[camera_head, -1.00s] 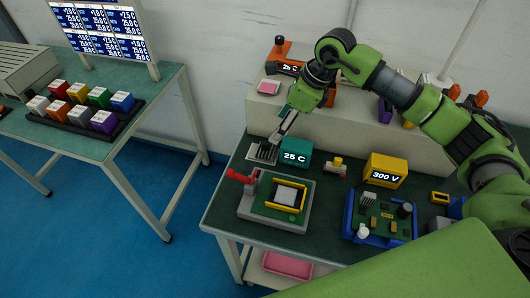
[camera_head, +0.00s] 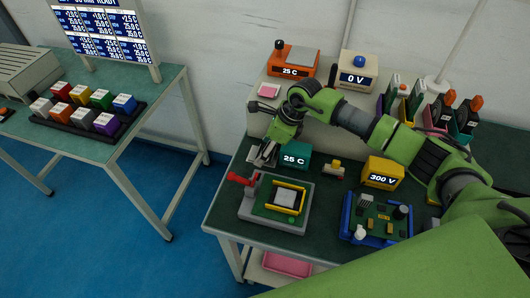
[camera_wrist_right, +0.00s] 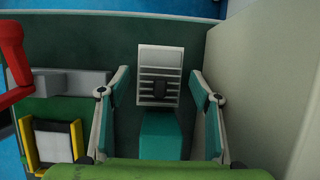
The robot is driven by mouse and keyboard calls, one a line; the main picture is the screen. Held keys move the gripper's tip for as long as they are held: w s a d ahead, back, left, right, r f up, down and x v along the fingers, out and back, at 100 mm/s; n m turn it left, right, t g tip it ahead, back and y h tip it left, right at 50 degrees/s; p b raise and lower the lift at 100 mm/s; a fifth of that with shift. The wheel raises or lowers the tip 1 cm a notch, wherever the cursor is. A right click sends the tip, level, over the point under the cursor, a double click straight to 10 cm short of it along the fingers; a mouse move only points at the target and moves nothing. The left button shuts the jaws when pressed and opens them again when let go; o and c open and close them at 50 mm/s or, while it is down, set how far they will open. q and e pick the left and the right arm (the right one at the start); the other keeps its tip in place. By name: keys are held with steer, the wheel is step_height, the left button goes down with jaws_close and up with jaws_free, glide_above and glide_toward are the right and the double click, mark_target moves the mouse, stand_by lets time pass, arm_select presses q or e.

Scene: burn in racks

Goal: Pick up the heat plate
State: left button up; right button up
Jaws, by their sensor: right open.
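A grey finned metal plate (camera_wrist_right: 160,65) with a dark knob, which looks like the heat plate, lies by a teal block (camera_wrist_right: 160,135) in the wrist view. In the head view the teal block reads 25 C (camera_head: 294,158), and the plate beside it is mostly hidden by my right gripper (camera_head: 262,153). My right gripper (camera_wrist_right: 159,85) is open, its two fingers apart on either side of the plate and block as seen from the wrist. I cannot tell how far above the plate the fingertips are. My left gripper is not in view.
A grey fixture with a red lever (camera_head: 240,179) stands in front, with a blue board tray (camera_head: 375,237) and a yellow 300 V box (camera_head: 383,171) to the right. A raised shelf behind holds an orange 25 C unit (camera_head: 292,64) and a 0 V unit (camera_head: 357,75).

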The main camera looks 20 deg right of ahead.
mark_target(265, 145)
steer(key=c, duration=1.3)
steer(key=shift+r, duration=0.1)
steer(key=shift+r, duration=0.3)
step_height(265, 145, up, 9)
steer(key=shift+r+b, duration=0.2)
steer(key=shift+b, duration=1)
